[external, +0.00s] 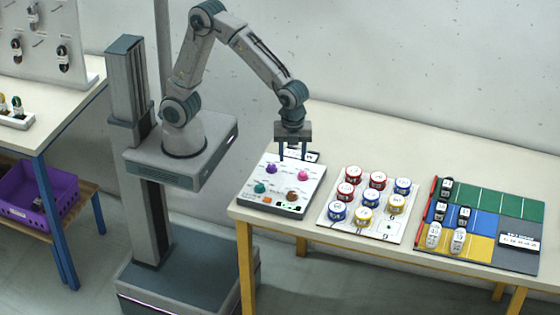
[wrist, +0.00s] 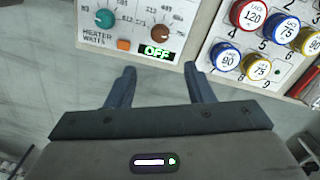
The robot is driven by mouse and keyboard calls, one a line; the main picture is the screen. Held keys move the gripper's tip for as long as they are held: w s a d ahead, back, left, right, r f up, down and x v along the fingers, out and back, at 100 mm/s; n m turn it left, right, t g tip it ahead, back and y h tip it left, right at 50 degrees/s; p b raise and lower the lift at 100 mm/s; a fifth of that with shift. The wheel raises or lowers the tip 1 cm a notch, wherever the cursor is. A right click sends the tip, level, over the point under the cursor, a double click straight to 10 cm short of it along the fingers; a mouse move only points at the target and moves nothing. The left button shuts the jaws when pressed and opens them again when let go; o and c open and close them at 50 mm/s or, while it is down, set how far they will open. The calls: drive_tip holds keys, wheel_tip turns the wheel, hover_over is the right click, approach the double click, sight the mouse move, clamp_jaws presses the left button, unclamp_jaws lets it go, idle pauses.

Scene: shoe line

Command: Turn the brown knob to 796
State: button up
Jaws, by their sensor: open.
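The brown knob (external: 292,196) sits at the front right of a white control panel (external: 262,203) with a dark edge. In the wrist view the brown knob (wrist: 160,35) is near the top centre, with printed numbers around it that are mostly too small to read. A green display (wrist: 157,52) just below it reads OFF. "HEATER WATTS" is printed to the left. My gripper (external: 293,158) is open and empty above the back of the panel. In the wrist view its fingers (wrist: 160,70) point towards the panel, apart from the knob.
A teal knob (external: 260,188), a purple knob (external: 271,168) and a pink knob (external: 303,175) share the panel. To the right are a board of coloured round tins (external: 349,174) and a coloured mat with shoes (external: 505,205).

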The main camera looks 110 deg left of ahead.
sight(292, 193)
wheel_tip(292, 193, down, 14)
drive_tip(key=shift+r+p, duration=0.15)
drive_tip(key=shift+p, duration=0.35)
drive_tip(key=c, duration=1)
